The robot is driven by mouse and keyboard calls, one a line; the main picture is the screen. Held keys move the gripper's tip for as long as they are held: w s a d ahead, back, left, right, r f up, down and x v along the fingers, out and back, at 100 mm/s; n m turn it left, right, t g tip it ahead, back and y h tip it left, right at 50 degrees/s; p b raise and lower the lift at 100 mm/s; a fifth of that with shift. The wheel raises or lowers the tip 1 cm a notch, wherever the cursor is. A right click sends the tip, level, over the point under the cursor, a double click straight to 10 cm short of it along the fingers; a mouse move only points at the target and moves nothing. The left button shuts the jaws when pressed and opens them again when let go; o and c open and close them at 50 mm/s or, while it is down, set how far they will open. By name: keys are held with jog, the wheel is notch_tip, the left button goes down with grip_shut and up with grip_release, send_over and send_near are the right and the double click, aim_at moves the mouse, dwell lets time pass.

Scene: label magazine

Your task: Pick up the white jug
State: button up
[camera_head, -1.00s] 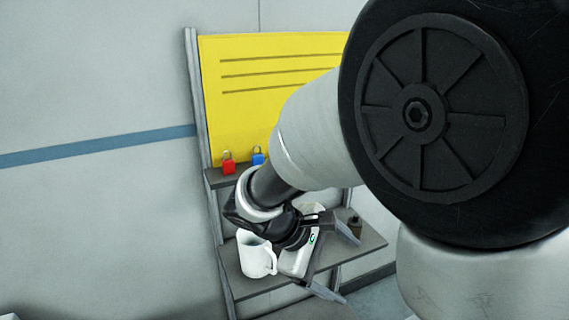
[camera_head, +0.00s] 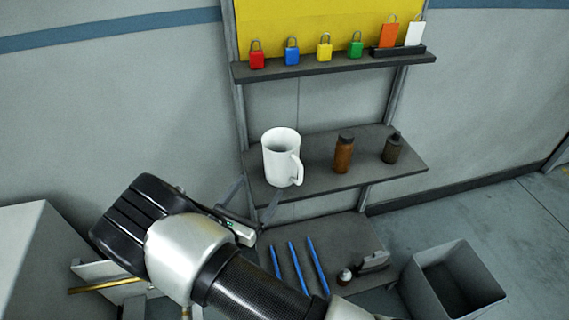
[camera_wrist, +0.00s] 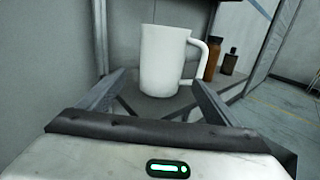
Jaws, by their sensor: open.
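The white jug (camera_head: 281,158) stands upright at the left end of the middle shelf (camera_head: 335,180), with its handle toward the right. My gripper (camera_head: 256,201) is open and empty, just in front of the jug and to its lower left in the head view. In the wrist view the jug (camera_wrist: 163,62) stands ahead, between the two spread fingers of my gripper (camera_wrist: 155,92). I cannot tell whether either finger touches it. The lower part of the jug is visible between the fingers.
A brown bottle (camera_head: 344,153) and a dark bottle (camera_head: 391,148) stand right of the jug. Several padlocks (camera_head: 291,51) sit on the upper shelf (camera_head: 330,68). Blue pens (camera_head: 296,265) lie on the lower shelf (camera_head: 345,240). A grey bin (camera_head: 455,285) stands on the floor at right.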

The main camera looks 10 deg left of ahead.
aim_at(272, 170)
jog(key=x, duration=1.4)
jog(key=shift+s+d+r+b, duration=0.1)
jog(key=shift+d+b, duration=0.15)
jog(key=shift+b, duration=0.1)
jog(key=c, duration=1.3)
jog(key=shift+r, duration=0.15)
jog(key=shift+c, duration=0.4)
